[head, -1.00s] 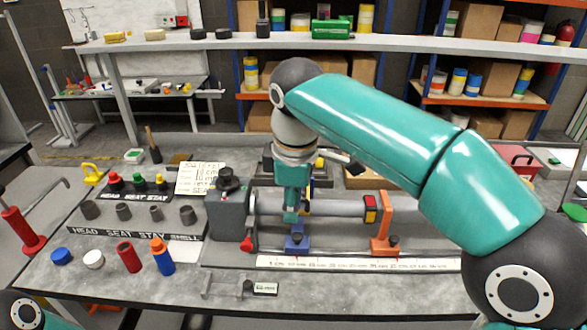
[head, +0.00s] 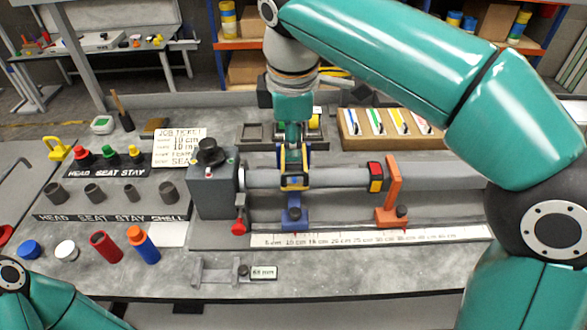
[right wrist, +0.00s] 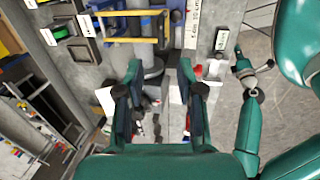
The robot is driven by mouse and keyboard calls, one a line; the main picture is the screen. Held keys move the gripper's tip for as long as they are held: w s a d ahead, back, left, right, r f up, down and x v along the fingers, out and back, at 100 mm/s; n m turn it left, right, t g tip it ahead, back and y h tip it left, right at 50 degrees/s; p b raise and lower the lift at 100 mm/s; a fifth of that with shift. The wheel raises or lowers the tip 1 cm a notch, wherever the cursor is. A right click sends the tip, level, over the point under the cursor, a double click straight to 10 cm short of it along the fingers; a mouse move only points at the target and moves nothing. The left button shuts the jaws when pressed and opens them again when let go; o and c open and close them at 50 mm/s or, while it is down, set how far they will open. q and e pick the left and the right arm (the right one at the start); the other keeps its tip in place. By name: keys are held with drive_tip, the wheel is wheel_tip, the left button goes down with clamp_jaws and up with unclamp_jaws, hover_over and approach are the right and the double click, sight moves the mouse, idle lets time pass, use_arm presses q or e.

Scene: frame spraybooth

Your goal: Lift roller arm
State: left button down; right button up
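A yellow-edged bracket with blue parts (head: 294,181) stands around the grey tube (head: 335,178), above a blue stand (head: 294,215). It may be the roller arm; no label shows. In the right wrist view the yellow bars (right wrist: 130,41) cross the tube at the top. My right gripper (head: 292,150) is directly over the bracket in the head view, and its fingers hide part of it. In the right wrist view my right gripper (right wrist: 160,78) has its fingers wide apart with nothing gripped. My left arm shows at the lower left; its gripper is not clear.
A grey box with a black knob (head: 212,185) holds the tube's left end. An orange stand (head: 391,195) is to the right. A ruler (head: 370,238) runs in front. The front right bench is clear.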

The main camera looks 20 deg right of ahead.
sight(293, 173)
drive_tip(key=f, duration=0.2)
drive_tip(key=w+f, duration=0.1)
drive_tip(key=f, duration=0.5)
drive_tip(key=shift+w+d+f+b, duration=0.2)
drive_tip(key=shift+d+b, duration=0.05)
drive_tip(key=shift+b, duration=0.15)
clamp_jaws()
